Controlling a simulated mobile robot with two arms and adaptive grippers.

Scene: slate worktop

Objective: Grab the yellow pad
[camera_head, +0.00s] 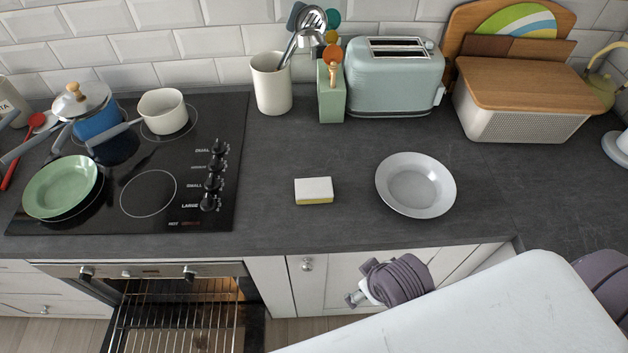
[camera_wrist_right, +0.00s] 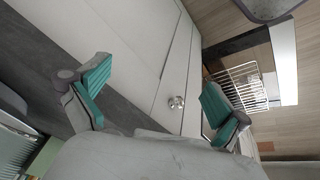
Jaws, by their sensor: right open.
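The yellow pad (camera_head: 313,191) is a small sponge, white on top and yellow along its lower side. It lies flat on the slate worktop, between the hob and a white plate. My right gripper (camera_wrist_right: 156,95) is open in the right wrist view, with its two teal finger pads wide apart and nothing between them. It is in front of the white cabinet fronts. In the head view part of my right arm is in front of the cabinets, below the worktop edge, away from the pad. The pad does not show in the wrist view. My left gripper is not in view.
A white plate (camera_head: 416,186) is right of the pad. A utensil crock (camera_head: 271,86), toaster (camera_head: 395,80) and bread bin (camera_head: 520,112) stand behind. The oven (camera_head: 180,318) below is open.

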